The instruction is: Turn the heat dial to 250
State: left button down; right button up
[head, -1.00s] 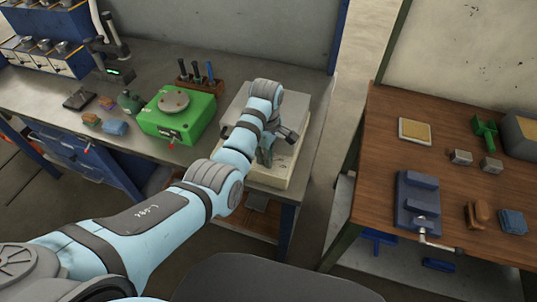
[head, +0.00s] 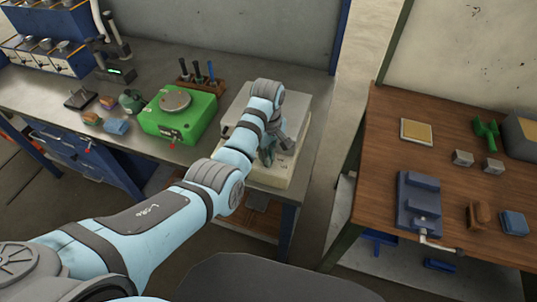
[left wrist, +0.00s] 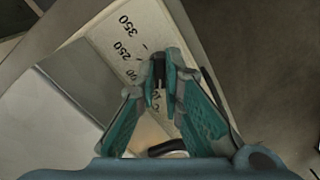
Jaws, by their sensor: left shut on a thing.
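The furnace is a cream box with a grey top (head: 298,108) at the right end of the steel bench. Its pale dial panel (left wrist: 108,35) carries the printed marks 350 and 250, plus a lower mark partly covered by a finger. My left gripper (head: 266,157) is down at the furnace front. In the left wrist view its teal fingers (left wrist: 160,85) are closed around a small dark knob, the heat dial (left wrist: 158,71). The fingers hide most of the dial, and I cannot read its setting. My right gripper is not in view.
A green box with a round plate (head: 178,118) stands left of the furnace, with a tool rack (head: 203,88) behind it. A wooden table (head: 385,150) with a blue vise (head: 418,200) and small blocks stands at the right, across a gap.

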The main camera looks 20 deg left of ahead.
pick_arm(q)
jog(key=m, duration=0.5)
jog(key=shift+m, duration=0.3)
jog(key=m, duration=1.3)
jog(key=shift+m, duration=0.4)
jog(key=c, duration=1.7)
grip_release()
